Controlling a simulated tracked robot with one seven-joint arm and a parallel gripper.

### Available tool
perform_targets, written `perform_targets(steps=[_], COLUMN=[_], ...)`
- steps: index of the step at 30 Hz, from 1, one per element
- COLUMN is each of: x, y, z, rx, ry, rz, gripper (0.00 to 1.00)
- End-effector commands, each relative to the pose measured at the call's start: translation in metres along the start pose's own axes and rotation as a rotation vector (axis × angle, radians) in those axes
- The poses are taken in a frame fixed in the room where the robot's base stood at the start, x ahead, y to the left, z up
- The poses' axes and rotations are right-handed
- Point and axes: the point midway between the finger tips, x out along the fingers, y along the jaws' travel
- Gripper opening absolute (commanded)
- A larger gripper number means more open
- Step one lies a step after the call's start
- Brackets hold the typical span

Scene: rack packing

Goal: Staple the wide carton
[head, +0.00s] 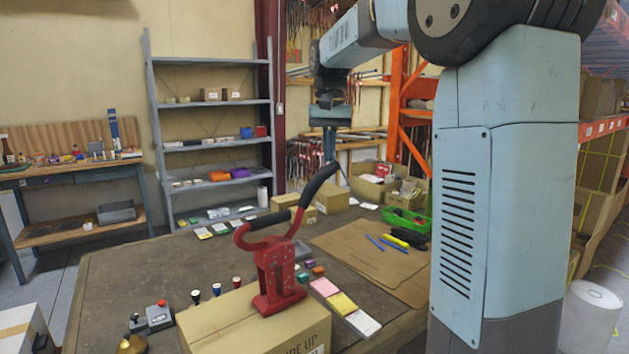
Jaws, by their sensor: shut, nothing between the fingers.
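A red carton stapler (272,262) with black-gripped handles stands on top of a brown carton (225,325) at the front of the table. The carton's lower part is cut off by the picture's edge. More brown cartons (328,196) stand at the back of the table, partly behind the stapler's handles. I cannot tell which carton is the wide one. My gripper (329,157) points down above the back of the table, shut and empty. It is well above and behind the stapler, and its fingertips are small in the picture.
Stamps (216,290), a grey box with a red button (159,315) and coloured pads (342,303) lie around the carton. A flat cardboard sheet (360,255) carries pens and markers. A green basket (407,222) stands at the right.

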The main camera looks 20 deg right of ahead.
Motion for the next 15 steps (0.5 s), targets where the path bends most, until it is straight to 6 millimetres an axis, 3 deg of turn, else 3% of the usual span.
perform_targets(steps=[15], x=[0.013], y=[0.000], z=[0.000], rx=[0.000], ry=[-0.002], rz=[0.000], gripper=[0.00])
